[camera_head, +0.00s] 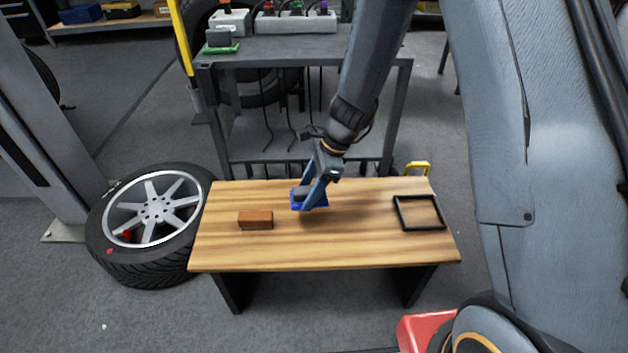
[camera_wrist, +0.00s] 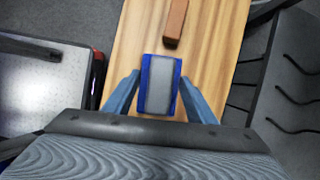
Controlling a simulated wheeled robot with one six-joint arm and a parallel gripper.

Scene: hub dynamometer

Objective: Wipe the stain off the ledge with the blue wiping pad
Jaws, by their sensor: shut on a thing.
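The blue wiping pad (camera_head: 321,203) has a grey block-like handle on its back. It is at the far middle of the wooden table; I cannot tell whether it touches the wood or hangs just above it. My gripper (camera_head: 312,194) points down at the pad and is shut on it. In the wrist view, the pad (camera_wrist: 158,85) sits between the two blue fingers of my gripper (camera_wrist: 160,100). I see no clear stain, and I cannot tell which surface is the ledge.
The wooden table (camera_head: 330,250) also bears a brown block (camera_head: 255,220) on the left and an empty black square frame (camera_head: 398,213) on the right. Behind stands a grey cart (camera_head: 300,52) with a green-based pad (camera_head: 221,41). A wheel (camera_head: 150,215) lies at the left.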

